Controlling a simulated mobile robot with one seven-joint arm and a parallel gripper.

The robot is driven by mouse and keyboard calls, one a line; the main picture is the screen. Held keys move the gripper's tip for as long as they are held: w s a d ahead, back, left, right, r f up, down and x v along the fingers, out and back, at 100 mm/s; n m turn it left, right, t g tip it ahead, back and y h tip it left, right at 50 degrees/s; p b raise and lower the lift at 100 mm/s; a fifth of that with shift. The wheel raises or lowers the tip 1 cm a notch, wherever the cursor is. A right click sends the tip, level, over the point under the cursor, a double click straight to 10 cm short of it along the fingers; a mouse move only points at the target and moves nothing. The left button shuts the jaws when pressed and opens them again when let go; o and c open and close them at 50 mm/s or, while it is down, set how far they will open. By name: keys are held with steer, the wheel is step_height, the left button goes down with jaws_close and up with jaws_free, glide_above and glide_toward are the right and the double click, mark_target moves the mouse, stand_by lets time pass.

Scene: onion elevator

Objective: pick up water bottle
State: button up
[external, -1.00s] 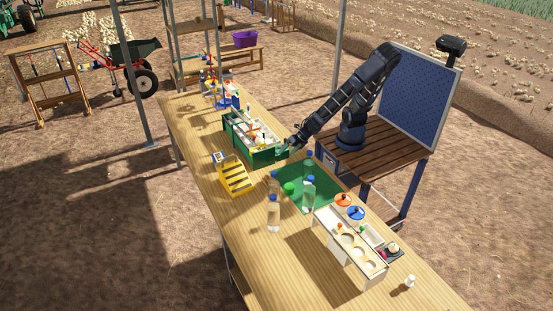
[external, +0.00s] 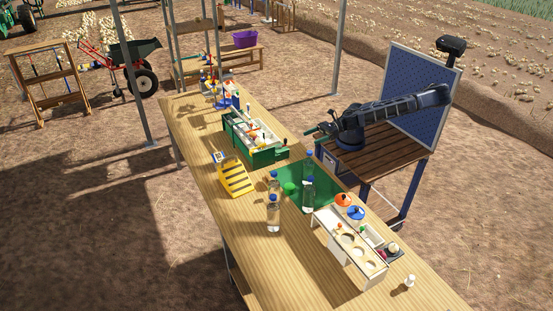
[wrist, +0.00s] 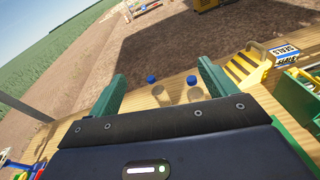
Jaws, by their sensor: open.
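Several clear water bottles with blue caps stand upright on the wooden table around a green mat (external: 326,188). One bottle (external: 273,215) is at the front left, one (external: 308,197) at the mat's front, one (external: 273,186) at its left and one (external: 309,165) at its back. My gripper (external: 319,133) is at the table's far edge, beyond the bottles and apart from them. In the wrist view its green fingers (wrist: 161,82) are spread with nothing held. Two blue-capped bottles (wrist: 159,94) (wrist: 194,94) show beyond and between them; their lower parts are hidden by the gripper body.
A green round item (external: 290,188) sits among the bottles. A yellow striped ramp (external: 236,179) and a green crate (external: 262,154) stand to the left. A white holed rack (external: 350,245) stands to the right. The table's front right is mostly clear.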

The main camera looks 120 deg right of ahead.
steer(key=s+a+r+n+t+y, duration=0.1)
steer(key=s+a+r+n+y, duration=0.15)
steer(key=s+a+r, duration=0.2)
glide_toward(304, 193)
steer(key=shift+n+t+h, duration=0.25)
steer(key=shift+n+t, duration=0.05)
steer(key=shift+n, duration=0.05)
steer(key=shift+w+a+f, duration=0.1)
steer(key=shift+w+a, duration=0.1)
steer(key=shift+w, duration=1.2)
steer(key=shift+w+a+f, duration=0.1)
steer(key=shift+w+a, duration=0.1)
steer(key=shift+w, duration=1.25)
steer(key=shift+w+a+f, duration=0.1)
steer(key=shift+w+a, duration=0.15)
steer(key=shift+w, duration=1.15)
steer(key=c, duration=1.5)
